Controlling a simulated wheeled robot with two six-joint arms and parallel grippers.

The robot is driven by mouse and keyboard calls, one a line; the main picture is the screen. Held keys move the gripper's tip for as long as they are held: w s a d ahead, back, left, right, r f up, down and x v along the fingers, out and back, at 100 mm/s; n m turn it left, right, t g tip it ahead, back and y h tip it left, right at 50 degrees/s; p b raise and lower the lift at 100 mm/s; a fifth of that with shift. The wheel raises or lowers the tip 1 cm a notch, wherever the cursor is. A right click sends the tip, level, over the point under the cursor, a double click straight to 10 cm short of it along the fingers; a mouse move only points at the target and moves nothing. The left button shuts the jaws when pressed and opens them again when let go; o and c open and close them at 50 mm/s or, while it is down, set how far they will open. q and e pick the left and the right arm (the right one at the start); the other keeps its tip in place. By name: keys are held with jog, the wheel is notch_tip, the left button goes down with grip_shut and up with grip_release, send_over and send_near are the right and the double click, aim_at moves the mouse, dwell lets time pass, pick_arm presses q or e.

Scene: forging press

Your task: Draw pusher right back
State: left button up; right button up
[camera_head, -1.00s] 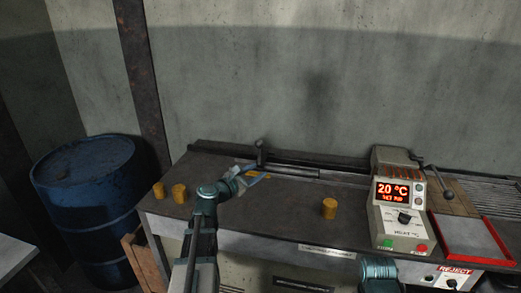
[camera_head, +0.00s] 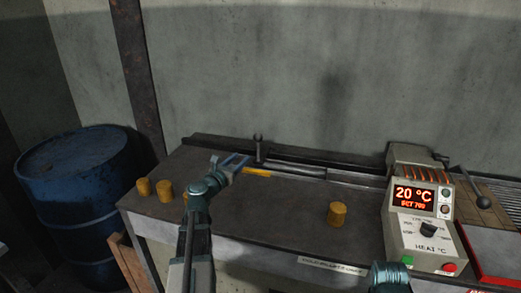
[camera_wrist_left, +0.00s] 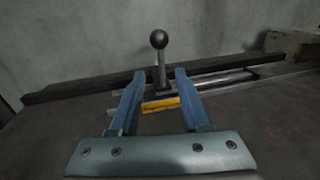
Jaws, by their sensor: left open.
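The pusher's upright handle with a dark ball knob (camera_head: 258,140) stands at the rear of the bench, at the left end of a metal rail (camera_head: 298,169). In the left wrist view, the handle (camera_wrist_left: 160,42) rises upright in the gap between the fingers. My left gripper (camera_head: 247,160) is open and empty, its tips close to the handle's lower part. I cannot tell whether the fingers touch it. A yellow strip (camera_wrist_left: 160,105) lies low between the fingers, near the handle's foot. My right gripper is out of view.
Two yellow billets (camera_head: 165,191) (camera_head: 143,187) stand at the bench's left end and another (camera_head: 337,214) right of centre. A heater box (camera_head: 425,225) reading 20 °C and a red-rimmed tray (camera_head: 487,284) are at the right. A blue drum (camera_head: 75,170) stands left of the bench.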

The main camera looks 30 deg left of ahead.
aim_at(258, 144)
pick_arm(q)
jog(key=w, duration=0.9)
jog(key=w+f, duration=0.1)
jog(key=w, duration=0.4)
jog(key=shift+w+a, duration=0.15)
jog(key=shift+a, duration=0.1)
jog(key=shift+r, duration=0.1)
jog(key=shift+c, duration=0.3)
grip_shut()
dwell(0.8)
